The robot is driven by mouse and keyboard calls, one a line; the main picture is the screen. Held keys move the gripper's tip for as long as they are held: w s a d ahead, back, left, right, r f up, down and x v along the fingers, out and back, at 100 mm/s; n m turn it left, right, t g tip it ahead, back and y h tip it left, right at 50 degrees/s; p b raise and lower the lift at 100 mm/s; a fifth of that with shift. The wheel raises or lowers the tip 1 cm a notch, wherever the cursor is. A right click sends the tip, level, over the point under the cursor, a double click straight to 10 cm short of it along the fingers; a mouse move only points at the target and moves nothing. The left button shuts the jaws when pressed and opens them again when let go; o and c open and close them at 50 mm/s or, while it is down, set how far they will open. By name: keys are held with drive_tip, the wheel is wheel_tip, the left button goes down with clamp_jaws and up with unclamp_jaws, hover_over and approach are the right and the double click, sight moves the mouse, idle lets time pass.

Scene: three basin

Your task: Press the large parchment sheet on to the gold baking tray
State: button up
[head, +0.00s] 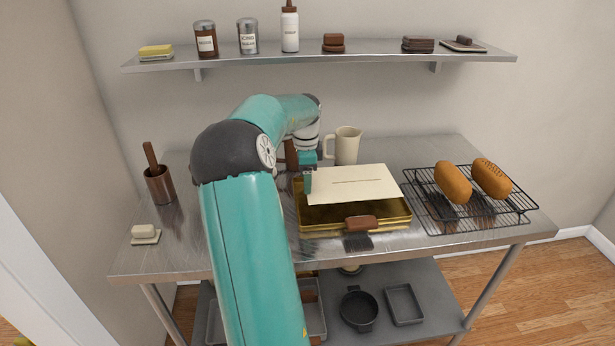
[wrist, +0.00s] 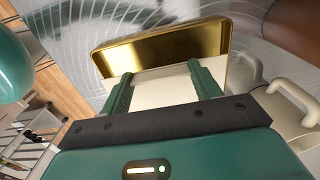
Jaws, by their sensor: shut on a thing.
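The large parchment sheet (head: 350,185) is a cream rectangle with a dark line across it. It lies over the back part of the gold baking tray (head: 330,229), whose front interior stays bare. I cannot tell whether the sheet touches the tray or hangs just above it. My gripper (head: 307,178) is shut on the sheet's left side. In the wrist view, the sheet (wrist: 160,90) shows between the two green fingers of my gripper (wrist: 163,87), with the gold tray (wrist: 165,50) beyond it. Part of the tray is hidden under the sheet.
A brown-handled brush (head: 362,223) is at the tray's front edge. A cream mug (head: 347,146) stands behind the sheet. A black rack (head: 450,222) with two loaves (head: 453,182) stands right. A brown pot (head: 160,186) and a butter block (head: 144,232) are left.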

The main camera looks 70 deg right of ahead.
sight(306, 204)
drive_tip(key=shift+s+a+f, duration=0.1)
drive_tip(key=shift+f, duration=3.2)
drive_tip(key=shift+f, duration=0.15)
drive_tip(key=o, duration=1)
drive_tip(key=shift+o, duration=0.2)
